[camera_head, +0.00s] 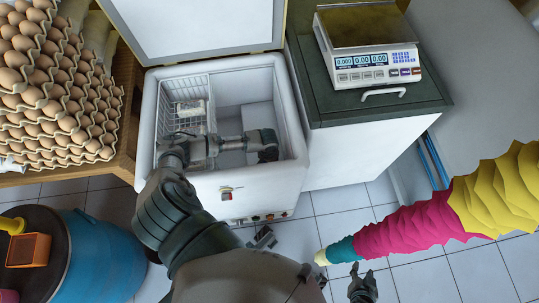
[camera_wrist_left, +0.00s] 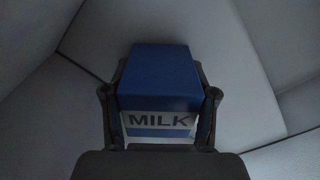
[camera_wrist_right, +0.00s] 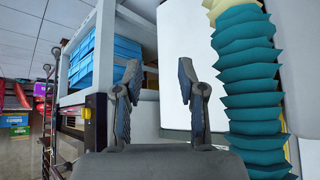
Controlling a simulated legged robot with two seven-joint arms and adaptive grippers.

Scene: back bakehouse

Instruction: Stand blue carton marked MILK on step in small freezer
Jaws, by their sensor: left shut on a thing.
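The small freezer (camera_head: 180,187) stands open with its lid (camera_head: 195,25) raised. A pale raised block that looks like the step (camera_head: 258,116) shows inside at the right, partly hidden by my left arm. My left gripper (camera_head: 268,146) is inside the freezer, over or beside this block. In the left wrist view, it is shut on the blue carton (camera_wrist_left: 155,75), whose white label reads MILK. The carton is hardly visible in the head view, and I cannot tell whether it touches anything below. My right gripper (camera_head: 363,284) is outside, low at the front; its fingers (camera_wrist_right: 158,80) are open and empty.
A white wire basket (camera_head: 184,88) hangs in the freezer's left part, holding a pale packet. Egg trays (camera_head: 60,90) stand at left, above a blue drum (camera_head: 105,255). A scale (camera_head: 365,45) sits on the dark-topped cabinet at right. A tall colourful paper stack (camera_head: 420,225) leans near my right gripper.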

